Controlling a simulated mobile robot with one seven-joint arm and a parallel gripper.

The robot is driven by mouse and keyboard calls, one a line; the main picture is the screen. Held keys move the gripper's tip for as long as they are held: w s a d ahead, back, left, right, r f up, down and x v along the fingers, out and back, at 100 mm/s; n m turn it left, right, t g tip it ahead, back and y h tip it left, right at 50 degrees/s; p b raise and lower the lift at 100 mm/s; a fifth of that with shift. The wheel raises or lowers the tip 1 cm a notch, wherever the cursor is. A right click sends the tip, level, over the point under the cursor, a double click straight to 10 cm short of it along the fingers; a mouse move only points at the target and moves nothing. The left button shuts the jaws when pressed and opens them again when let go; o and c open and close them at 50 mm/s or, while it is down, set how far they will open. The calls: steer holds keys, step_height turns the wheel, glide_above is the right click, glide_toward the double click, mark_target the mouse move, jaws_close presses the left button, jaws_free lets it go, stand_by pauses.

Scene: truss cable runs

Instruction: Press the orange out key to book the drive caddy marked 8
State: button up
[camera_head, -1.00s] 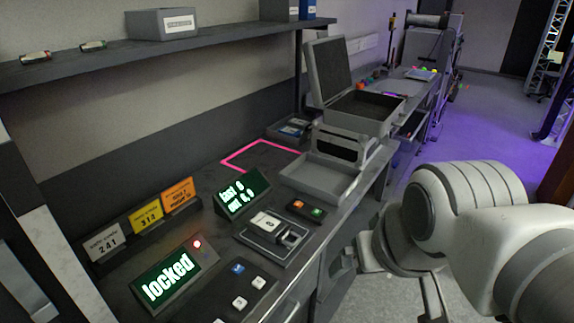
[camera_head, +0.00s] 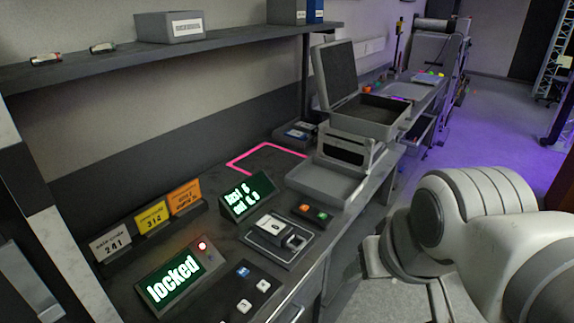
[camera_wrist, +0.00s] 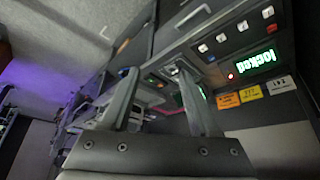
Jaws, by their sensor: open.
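The orange key (camera_head: 304,208) sits beside a green key (camera_head: 318,215) on a small dark pad on the bench. Left of the pad, a grey drive caddy (camera_head: 271,226) with a white label lies in a dark cradle; its single digit is too small to read surely. Behind it, a display (camera_head: 247,195) shows two green lines, "last" and "out", with blurred digits. In the wrist view my gripper (camera_wrist: 157,74) is open and empty, its two fingers pointing toward the bench. The keys are not clear between the fingers. In the head view my arm is at the right, off the bench edge.
A "locked" display (camera_head: 174,284) with a red lamp and a switch panel (camera_head: 246,289) stand at the front. Label cards (camera_head: 153,218) stand behind. A grey tray (camera_head: 325,183) and open case (camera_head: 366,115) lie beyond the keys. A pink outline (camera_head: 267,157) marks clear bench.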

jaws_close()
stand_by(1.4)
